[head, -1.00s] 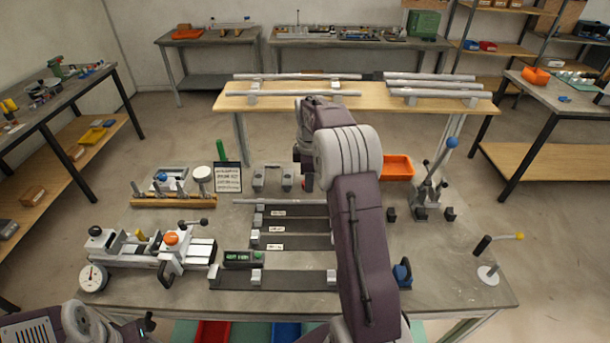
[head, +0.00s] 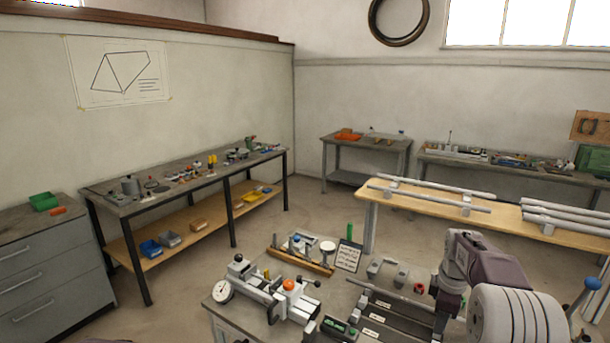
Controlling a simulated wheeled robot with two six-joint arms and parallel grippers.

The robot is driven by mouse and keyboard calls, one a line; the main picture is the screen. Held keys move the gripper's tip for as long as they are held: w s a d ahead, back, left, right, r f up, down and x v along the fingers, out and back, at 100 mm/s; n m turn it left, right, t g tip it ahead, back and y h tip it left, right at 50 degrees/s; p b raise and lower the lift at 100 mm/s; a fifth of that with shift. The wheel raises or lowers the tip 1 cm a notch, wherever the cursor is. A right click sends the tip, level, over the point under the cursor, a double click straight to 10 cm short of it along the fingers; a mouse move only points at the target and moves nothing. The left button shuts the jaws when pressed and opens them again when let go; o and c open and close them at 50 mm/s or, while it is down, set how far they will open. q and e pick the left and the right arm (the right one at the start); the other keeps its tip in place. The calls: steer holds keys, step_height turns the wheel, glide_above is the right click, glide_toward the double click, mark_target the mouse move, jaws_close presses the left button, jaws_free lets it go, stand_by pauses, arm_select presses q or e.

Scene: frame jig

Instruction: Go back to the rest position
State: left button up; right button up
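My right arm comes in at the lower right of the head view. Its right gripper (head: 446,298) hangs down over the dark rails of the frame jig (head: 378,318). Its fingertips are not clear, so I cannot tell whether it is open or shut or whether it holds anything. My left gripper is not in view. A grey clamping fixture with an orange knob and a round dial (head: 264,292) stands on the jig table to the left of the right gripper.
A wooden rack table (head: 410,203) carrying several metal tubes (head: 434,195) stands behind the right arm. A workbench (head: 190,183) with small tools runs along the left wall, beside a grey drawer cabinet (head: 50,265). Open floor lies between them.

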steer(key=s+a+r, duration=0.2)
steer(key=s+a, duration=0.4)
steer(key=a, duration=0.6)
steer(key=s+a+f+m, duration=0.2)
steer(key=s+f+m, duration=0.2)
steer(key=s+m, duration=0.2)
steer(key=s+a+f+m+y, duration=0.1)
steer(key=s+a+f+m, duration=0.2)
steer(key=s, duration=0.6)
step_height(320, 180, down, 2)
steer(key=m, duration=0.3)
steer(key=shift+s, duration=0.3)
steer(key=shift+s+d+f, duration=0.1)
